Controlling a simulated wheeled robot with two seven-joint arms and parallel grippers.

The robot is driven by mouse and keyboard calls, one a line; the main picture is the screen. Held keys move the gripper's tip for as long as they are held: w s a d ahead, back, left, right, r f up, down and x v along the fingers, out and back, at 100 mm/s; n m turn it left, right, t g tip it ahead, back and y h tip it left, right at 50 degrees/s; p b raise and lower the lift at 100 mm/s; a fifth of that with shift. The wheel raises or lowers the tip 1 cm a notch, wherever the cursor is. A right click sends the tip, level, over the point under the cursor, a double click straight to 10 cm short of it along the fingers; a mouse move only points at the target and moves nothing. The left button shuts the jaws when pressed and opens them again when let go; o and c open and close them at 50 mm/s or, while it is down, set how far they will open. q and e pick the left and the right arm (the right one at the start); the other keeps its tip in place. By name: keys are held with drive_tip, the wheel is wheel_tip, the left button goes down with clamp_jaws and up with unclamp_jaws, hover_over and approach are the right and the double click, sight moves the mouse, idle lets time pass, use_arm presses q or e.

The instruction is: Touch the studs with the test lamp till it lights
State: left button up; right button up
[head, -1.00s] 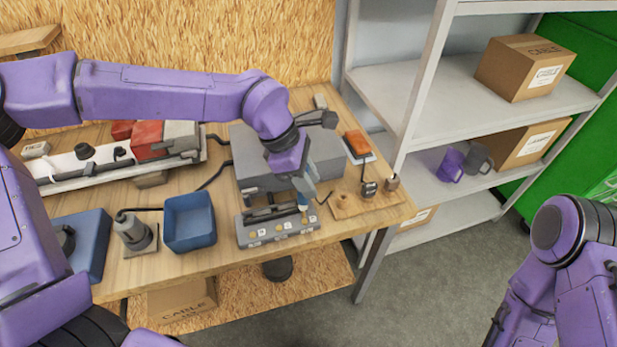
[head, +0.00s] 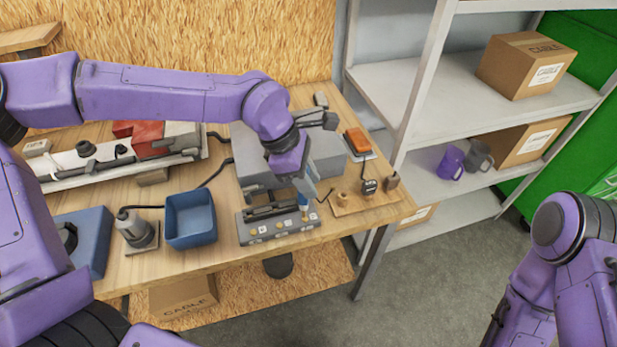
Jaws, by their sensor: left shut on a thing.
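The stud block (head: 252,238) is a grey unit near the front edge of the workbench. It has small brass studs and white labels along its front. My left gripper (head: 307,186) is above the block's right end, shut on the test lamp (head: 303,202), whose blue part shows below the fingers. The lamp points down at the right end of the stud row. I cannot tell whether its tip touches a stud or whether it is lit. My right arm is at the right edge, and its gripper is not in view.
A blue bin (head: 190,220) and a grey socket-like part (head: 135,232) stand left of the block. A wooden board (head: 360,200) with small fittings lies to its right, with an orange item (head: 357,141) behind. A metal shelf (head: 440,180) stands right of the bench.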

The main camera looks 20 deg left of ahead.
use_arm(q)
drive_tip(key=shift+f, duration=0.85)
drive_tip(key=shift+r, duration=0.1)
idle(1.2)
